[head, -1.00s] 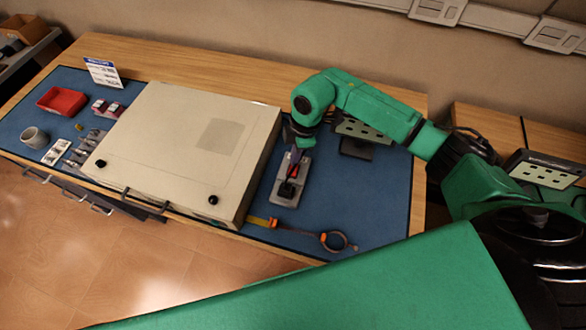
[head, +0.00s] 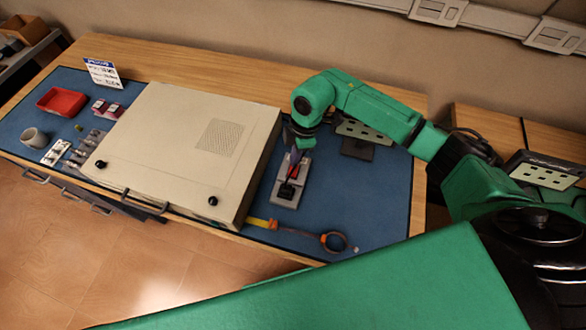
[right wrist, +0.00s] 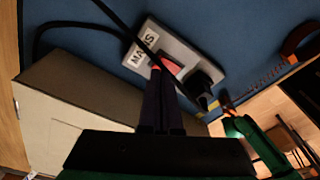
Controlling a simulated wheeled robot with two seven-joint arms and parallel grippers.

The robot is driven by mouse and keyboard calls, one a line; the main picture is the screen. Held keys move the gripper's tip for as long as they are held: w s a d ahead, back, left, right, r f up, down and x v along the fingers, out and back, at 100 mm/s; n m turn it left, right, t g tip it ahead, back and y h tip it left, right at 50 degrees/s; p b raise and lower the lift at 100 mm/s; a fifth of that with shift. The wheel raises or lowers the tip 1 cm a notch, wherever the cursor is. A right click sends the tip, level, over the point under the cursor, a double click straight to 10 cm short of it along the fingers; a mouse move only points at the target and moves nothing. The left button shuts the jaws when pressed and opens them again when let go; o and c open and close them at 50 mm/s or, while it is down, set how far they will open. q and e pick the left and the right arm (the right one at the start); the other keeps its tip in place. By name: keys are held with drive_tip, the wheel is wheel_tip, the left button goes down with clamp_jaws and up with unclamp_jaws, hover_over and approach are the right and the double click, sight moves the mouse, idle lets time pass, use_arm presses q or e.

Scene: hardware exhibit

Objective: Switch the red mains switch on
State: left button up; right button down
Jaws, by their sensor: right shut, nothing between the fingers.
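The red mains switch (head: 293,171) sits on a grey socket block (head: 284,202) on the blue mat, right of the large beige case. In the right wrist view the red rocker (right wrist: 171,64) shows between a white MAINS label (right wrist: 140,52) and a black plug (right wrist: 205,80). My right gripper (head: 295,156) is shut and empty, pointing down at the switch. In the right wrist view its fingertips (right wrist: 160,72) overlap the red rocker's edge; I cannot tell whether they touch. The fingers partly hide the rocker, and its on or off position is unclear. My left gripper is not in view.
The beige case (head: 180,150) stands close on the left of the block. An orange-and-black looped strap (head: 300,232) lies in front, and a dark stand with a pale panel (head: 358,140) is behind right. A black cable (right wrist: 75,24) crosses the wrist view.

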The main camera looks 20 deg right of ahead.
drive_tip(key=shift+f+b, duration=0.6)
drive_tip(key=shift+f, duration=0.3)
idle(0.9)
wheel_tip(320, 180, up, 7)
drive_tip(key=p, duration=0.6)
idle(0.5)
